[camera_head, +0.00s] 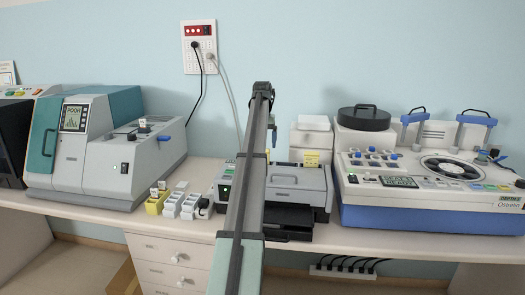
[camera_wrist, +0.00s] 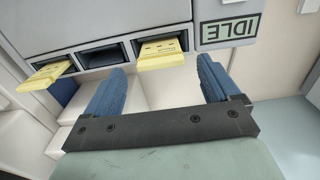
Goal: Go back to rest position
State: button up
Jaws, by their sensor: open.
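My gripper (camera_wrist: 162,68) is open and empty in the wrist view, with its two blue fingers spread wide apart. The fingers are just in front of a grey machine (camera_wrist: 90,18) with a row of slots. One yellow slide holder (camera_wrist: 47,75) sticks out of the left slot, and another yellow holder (camera_wrist: 163,53) sticks out of the right slot, seen between the fingers. The slot between these holders is dark, with no yellow holder showing. In the head view my arm rises through the middle of the picture, and the gripper fingers cannot be made out.
A display (camera_wrist: 230,28) reads IDLE. In the head view, a grey-teal machine (camera_head: 85,155) stands left and a white-blue machine (camera_head: 400,205) right. A grey-black device (camera_head: 300,185) is partly behind my arm. White racks (camera_head: 182,205) stand near the bench's front edge.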

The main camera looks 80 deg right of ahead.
jog(key=shift+r, duration=0.65)
